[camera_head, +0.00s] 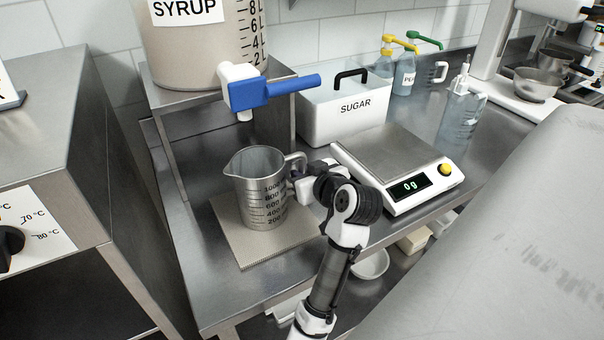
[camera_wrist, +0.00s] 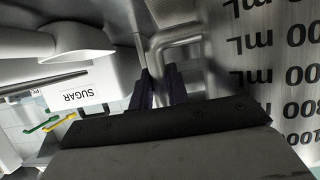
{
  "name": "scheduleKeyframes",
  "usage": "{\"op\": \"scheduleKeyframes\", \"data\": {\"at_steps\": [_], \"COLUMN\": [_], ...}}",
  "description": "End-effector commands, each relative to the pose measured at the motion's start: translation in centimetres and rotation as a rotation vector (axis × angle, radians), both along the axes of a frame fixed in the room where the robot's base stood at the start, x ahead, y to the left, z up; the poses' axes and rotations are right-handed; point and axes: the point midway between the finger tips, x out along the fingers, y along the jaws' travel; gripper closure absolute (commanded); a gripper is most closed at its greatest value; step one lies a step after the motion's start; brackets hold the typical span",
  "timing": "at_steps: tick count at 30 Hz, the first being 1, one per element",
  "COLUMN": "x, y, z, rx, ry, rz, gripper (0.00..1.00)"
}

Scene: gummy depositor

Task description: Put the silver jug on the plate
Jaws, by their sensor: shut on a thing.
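The silver jug (camera_head: 260,190) with dark volume marks stands upright over a beige mat (camera_head: 242,243) below the syrup tap. In the head view I cannot tell whether its base touches the mat. My gripper (camera_head: 297,177) is at the jug's right side, shut on its handle. In the wrist view my gripper's dark fingers (camera_wrist: 160,85) are on either side of the metal handle (camera_wrist: 178,38), and the jug's marked wall (camera_wrist: 270,75) fills the right. The likely plate is the steel top (camera_head: 385,152) of the scale, right of the jug and empty.
The scale (camera_head: 410,187) reads 0 g. A syrup tank (camera_head: 200,45) with a blue-handled tap (camera_head: 262,92) overhangs the jug on a steel stand. A white sugar bin (camera_head: 342,105) stands behind the scale. A clear jug (camera_head: 460,120) stands to the scale's right.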

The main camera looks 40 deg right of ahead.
Motion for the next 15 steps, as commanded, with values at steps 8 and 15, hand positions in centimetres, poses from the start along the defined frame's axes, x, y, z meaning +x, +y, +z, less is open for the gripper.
{"op": "scheduleKeyframes", "data": {"at_steps": [8, 15], "x": [0.03, 0.04], "y": [0.02, 0.02], "z": [-0.07, 0.37], "rx": [0.000, -0.001], "ry": [0.000, 0.000], "rz": [0.001, 0.001], "gripper": [0.61, 0.61]}}
